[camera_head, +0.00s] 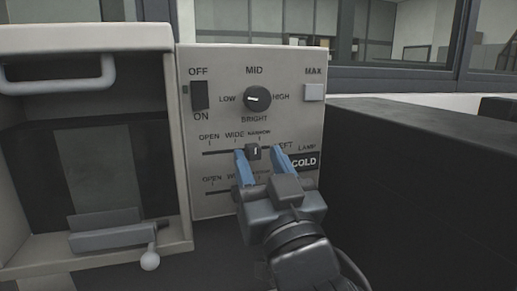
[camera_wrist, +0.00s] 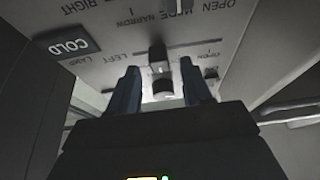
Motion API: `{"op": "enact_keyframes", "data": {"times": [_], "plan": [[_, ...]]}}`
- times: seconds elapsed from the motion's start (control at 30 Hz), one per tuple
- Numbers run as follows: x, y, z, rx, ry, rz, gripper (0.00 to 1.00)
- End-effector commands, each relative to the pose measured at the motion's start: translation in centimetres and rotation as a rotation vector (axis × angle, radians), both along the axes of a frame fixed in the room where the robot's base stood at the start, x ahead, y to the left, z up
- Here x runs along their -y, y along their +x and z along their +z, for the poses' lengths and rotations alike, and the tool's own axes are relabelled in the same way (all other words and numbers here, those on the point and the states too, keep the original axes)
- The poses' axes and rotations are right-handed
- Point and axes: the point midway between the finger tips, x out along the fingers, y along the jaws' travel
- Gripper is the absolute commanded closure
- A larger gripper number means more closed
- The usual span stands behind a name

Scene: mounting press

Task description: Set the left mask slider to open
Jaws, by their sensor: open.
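The left mask slider (camera_head: 252,151) is a small dark knob on the upper track of the grey control panel (camera_head: 217,66). It stands near the NARROW mark, right of WIDE and OPEN. My gripper (camera_head: 259,157) is open, with its blue fingers on either side of the knob. I cannot tell whether either finger touches it. The wrist view sees the panel upside down, with the slider knob (camera_wrist: 157,57) between the fingertips (camera_wrist: 160,68). The lower track's knob is hidden behind my gripper in the head view.
A round dial (camera_head: 257,100) sits above the track, with an ON/OFF switch (camera_head: 200,95) and a MAX button (camera_head: 313,92). A chamber with a white handle (camera_head: 60,84) and a lever ball (camera_head: 150,261) stands at the left. A dark block (camera_head: 430,170) flanks the right.

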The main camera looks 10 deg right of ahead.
Motion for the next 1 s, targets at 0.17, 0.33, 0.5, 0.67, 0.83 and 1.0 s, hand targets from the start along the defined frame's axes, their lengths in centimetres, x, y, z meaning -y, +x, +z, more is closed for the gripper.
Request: {"op": "enact_keyframes", "data": {"times": [0.17, 0.33, 0.5, 0.67, 0.83, 1.0], "plan": [[-0.22, 1.28, 0.59, 0.000, 0.000, -0.001, 0.51], [-0.26, 1.49, 0.61, 0.000, 0.000, -0.001, 0.51], [-0.27, 1.46, 0.59, 0.000, 0.000, 0.000, 0.55], [-0.27, 1.45, 0.59, 0.000, 0.000, 0.000, 0.70], [-0.27, 1.45, 0.59, 0.000, 0.000, 0.000, 0.86], [-0.27, 1.44, 0.59, 0.000, 0.000, 0.000, 1.00]]}}
